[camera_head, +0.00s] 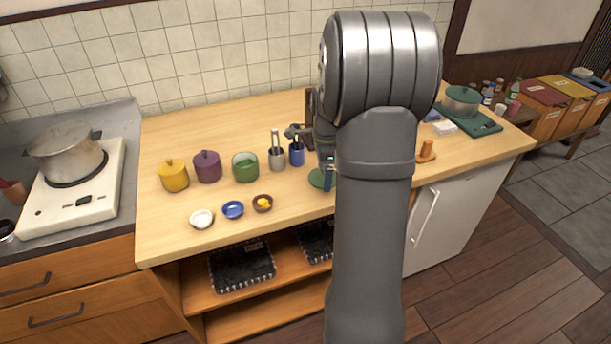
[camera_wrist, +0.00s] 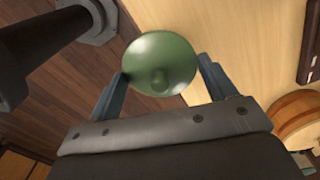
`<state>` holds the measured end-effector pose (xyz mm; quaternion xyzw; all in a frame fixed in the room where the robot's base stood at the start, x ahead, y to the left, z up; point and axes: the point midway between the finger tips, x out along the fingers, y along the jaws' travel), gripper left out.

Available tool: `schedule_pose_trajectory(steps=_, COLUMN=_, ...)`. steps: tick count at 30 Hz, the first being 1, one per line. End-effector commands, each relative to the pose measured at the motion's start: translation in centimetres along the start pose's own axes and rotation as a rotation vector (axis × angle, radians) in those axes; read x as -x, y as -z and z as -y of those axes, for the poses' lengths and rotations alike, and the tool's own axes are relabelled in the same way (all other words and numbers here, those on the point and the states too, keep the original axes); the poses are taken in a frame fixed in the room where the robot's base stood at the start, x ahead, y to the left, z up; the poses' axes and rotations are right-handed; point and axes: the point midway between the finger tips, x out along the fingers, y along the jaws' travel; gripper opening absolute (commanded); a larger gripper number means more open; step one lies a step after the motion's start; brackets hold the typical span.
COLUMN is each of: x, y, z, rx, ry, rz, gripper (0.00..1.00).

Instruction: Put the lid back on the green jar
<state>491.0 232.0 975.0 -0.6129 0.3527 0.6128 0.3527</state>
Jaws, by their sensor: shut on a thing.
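The green jar (camera_head: 245,169) stands on the counter, open at the top, at the right end of a row with two lidded jars. My gripper (camera_wrist: 163,68) is shut on the round green lid (camera_wrist: 170,52), its fingers at opposite sides of the rim. The lid's knob faces the wrist camera. In the head view, the lid (camera_head: 317,179) shows as a green edge beside my gripper (camera_head: 328,172), to the right of the jar and apart from it. My arm hides part of the lid and gripper there. The jar cannot be made out in the wrist view.
A yellow jar (camera_head: 173,177) and a purple jar (camera_head: 207,168) stand left of the green jar. A grey utensil cup (camera_head: 277,159) and a blue cup (camera_head: 297,154) stand between it and my gripper. Small white (camera_head: 202,219), blue (camera_head: 233,210) and brown (camera_head: 257,205) dishes lie in front.

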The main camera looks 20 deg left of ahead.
Motion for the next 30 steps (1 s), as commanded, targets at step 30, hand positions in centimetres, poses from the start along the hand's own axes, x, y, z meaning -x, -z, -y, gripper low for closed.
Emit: schedule_pose_trajectory(steps=30, x=5.2, y=-19.0, z=13.0, rx=0.507, ry=0.002, rz=0.001, gripper=0.54)
